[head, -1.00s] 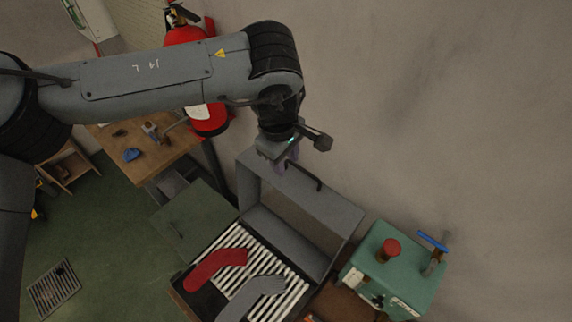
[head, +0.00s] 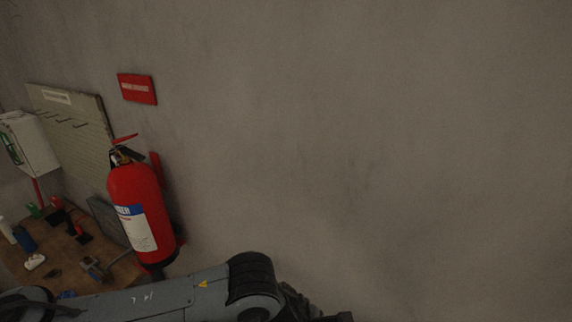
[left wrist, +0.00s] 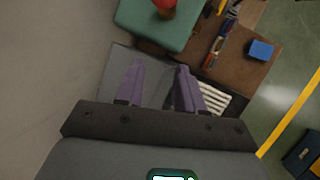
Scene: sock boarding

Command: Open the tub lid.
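The left wrist view shows my left gripper (left wrist: 161,67) with its two purple fingers apart and nothing visible between them but a grey panel behind. That grey panel, which looks like the raised tub lid (left wrist: 155,88), lies beyond the fingers beside the wall. Pale slats (left wrist: 214,97) of the tub show right of the fingers, so the tub is uncovered there. The lid's handle cannot be made out. The head view holds only part of my left arm along the bottom edge; tub and lid are outside it. My right gripper is in neither view.
A green box (left wrist: 155,28) with a red button (left wrist: 165,5) stands beyond the lid. A brown bench (left wrist: 232,55) carries a blue item (left wrist: 261,50). In the head view, a red fire extinguisher (head: 138,205) stands by the bare wall (head: 370,140), near a cluttered wooden table (head: 60,262).

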